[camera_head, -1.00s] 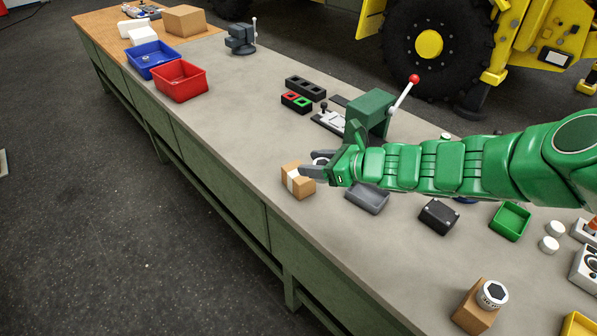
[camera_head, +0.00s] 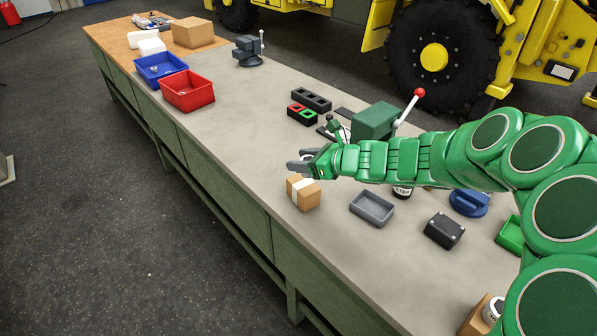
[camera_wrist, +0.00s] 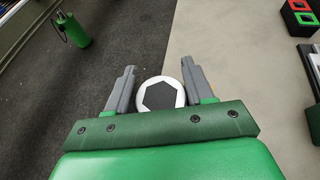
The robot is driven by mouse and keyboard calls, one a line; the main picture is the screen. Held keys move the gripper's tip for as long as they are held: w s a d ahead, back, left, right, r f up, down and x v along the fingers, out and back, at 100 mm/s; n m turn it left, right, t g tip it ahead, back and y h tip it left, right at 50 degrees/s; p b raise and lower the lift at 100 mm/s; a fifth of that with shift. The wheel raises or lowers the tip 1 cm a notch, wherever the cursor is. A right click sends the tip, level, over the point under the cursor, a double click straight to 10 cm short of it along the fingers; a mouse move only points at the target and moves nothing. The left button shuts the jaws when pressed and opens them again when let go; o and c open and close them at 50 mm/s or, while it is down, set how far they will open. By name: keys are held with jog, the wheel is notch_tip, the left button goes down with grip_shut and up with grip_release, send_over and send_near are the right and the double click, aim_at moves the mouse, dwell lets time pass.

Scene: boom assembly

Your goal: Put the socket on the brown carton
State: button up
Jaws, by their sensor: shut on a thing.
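In the wrist view a round white socket (camera_wrist: 160,94) with a dark hexagonal opening sits between my gripper's (camera_wrist: 159,72) two grey fingers, which are shut on it. In the head view my gripper (camera_head: 295,160) is over the bench, just behind and above a small brown carton with a white band (camera_head: 303,193); I cannot make out the socket there. A larger plain brown carton (camera_head: 192,32) stands on the wooden far end of the bench, well away from my gripper. Another brown block (camera_head: 473,320) at lower right is partly hidden by my arm.
A red bin (camera_head: 187,91) and a blue bin (camera_head: 160,68) stand along the left bench edge, with a grey vise (camera_head: 248,50) behind. A grey tray (camera_head: 372,208), black box (camera_head: 444,230) and green lever machine (camera_head: 376,122) are near my arm. Bench between gripper and red bin is clear.

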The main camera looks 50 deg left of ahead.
send_over(299, 181)
jog(key=f, duration=0.6)
jog(key=shift+s+d, duration=0.15)
jog(key=shift+s, duration=0.05)
jog(key=shift+w+a+f, duration=0.1)
jog(key=shift+a+f, duration=0.1)
jog(key=shift+f, duration=1.65)
jog(key=shift+f, duration=0.15)
jog(key=o, duration=1.2)
jog(key=shift+c, duration=0.2)
jog(key=shift+w+d+r, duration=0.15)
jog(key=shift+d+r, duration=0.05)
jog(key=shift+r, duration=0.05)
jog(key=v, duration=1.1)
jog(key=shift+d+r, duration=0.2)
